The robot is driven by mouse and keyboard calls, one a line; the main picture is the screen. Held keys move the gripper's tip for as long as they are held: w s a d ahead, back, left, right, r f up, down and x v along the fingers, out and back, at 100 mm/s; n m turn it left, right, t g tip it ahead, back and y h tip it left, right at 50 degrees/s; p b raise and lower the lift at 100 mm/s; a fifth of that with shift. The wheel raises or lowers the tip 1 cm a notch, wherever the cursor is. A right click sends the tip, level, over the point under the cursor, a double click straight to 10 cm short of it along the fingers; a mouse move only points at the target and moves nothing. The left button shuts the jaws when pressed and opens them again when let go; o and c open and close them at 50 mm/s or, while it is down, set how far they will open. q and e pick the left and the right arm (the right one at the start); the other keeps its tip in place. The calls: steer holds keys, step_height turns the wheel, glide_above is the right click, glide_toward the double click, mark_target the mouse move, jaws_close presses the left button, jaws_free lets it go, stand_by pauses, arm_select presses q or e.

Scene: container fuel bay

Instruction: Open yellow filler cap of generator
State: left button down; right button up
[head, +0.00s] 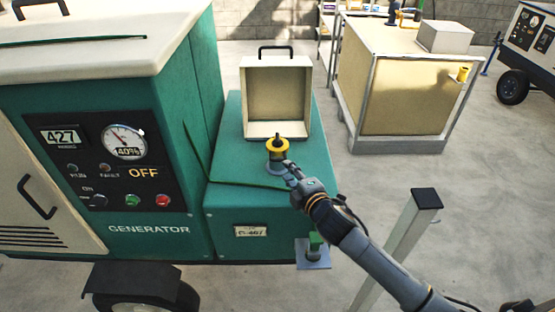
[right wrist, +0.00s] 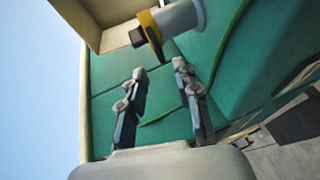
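The green generator (head: 150,229) stands at the left, with a lower green section at its right. On that section, the yellow filler cap (head: 277,146) sits on a grey filler neck (head: 277,166), in front of a raised cream lid (head: 277,90). My right gripper (head: 290,171) is just in front and to the right of the neck. In the right wrist view my right gripper (right wrist: 160,85) is open and empty, its fingers apart, with the yellow cap (right wrist: 151,33) and neck (right wrist: 182,15) beyond the fingertips. My left gripper is not in view.
A beige tank (head: 405,95) in a grey frame stands at the back right. A wheeled unit (head: 530,45) is at the far right. Concrete floor between them is clear.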

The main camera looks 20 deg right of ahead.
mark_target(278, 160)
steer(key=x, duration=0.8)
steer(key=shift+w+f, duration=0.1)
steer(key=shift+w, duration=0.15)
steer(key=shift+c, duration=0.4)
